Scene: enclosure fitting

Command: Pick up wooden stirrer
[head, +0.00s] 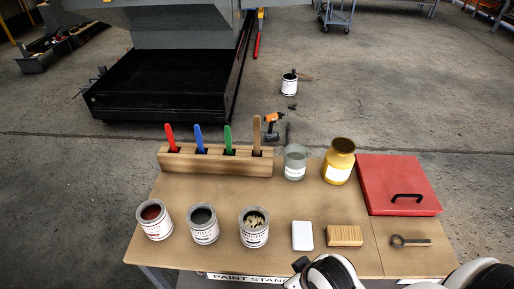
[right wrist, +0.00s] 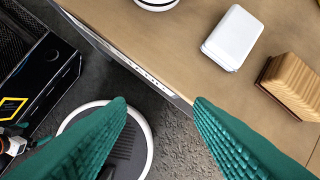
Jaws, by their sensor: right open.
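The wooden stirrer (head: 256,133) is the plain tan stick standing upright in the rightmost slot of the wooden rack (head: 215,162), at the back of the table. Red (head: 171,137), blue (head: 199,137) and green (head: 228,138) sticks stand in the other slots. My right gripper (right wrist: 160,106) shows in the right wrist view with its two teal fingers apart and nothing between them. It is near the table's front edge, well away from the stirrer. The stirrer is not in the right wrist view. My left gripper is not in view.
Three open paint cans (head: 203,226) stand in front of the rack. A clear jar (head: 295,163) and yellow jar (head: 339,164) stand right of it. A white block (head: 302,236), wooden block (head: 344,236), ring tool (head: 410,241) and red case (head: 397,180) lie on the table (head: 190,191).

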